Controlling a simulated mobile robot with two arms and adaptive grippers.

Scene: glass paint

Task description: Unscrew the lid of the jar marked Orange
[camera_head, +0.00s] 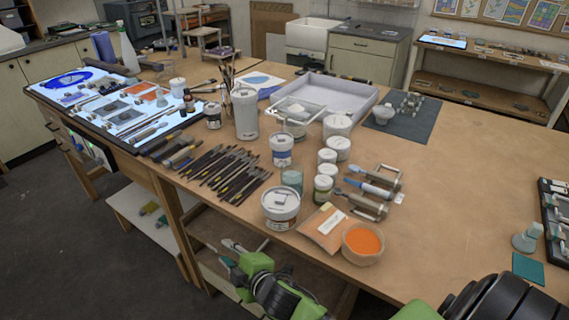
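Several white-lidded jars and tubs stand near the table's middle; their labels are too small to read, so I cannot tell which is marked Orange. They include a large tub (281,208) near the front edge, a jar with a blue band (282,149), a teal jar (291,179) and a small dark-labelled jar (323,188). All visible lids look seated.
An orange powder bowl (362,244) and an orange packet (323,228) sit right of the large tub. Many brushes (225,170) lie to the left. A grey tray (325,93) stands behind. The table's right middle is bare.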

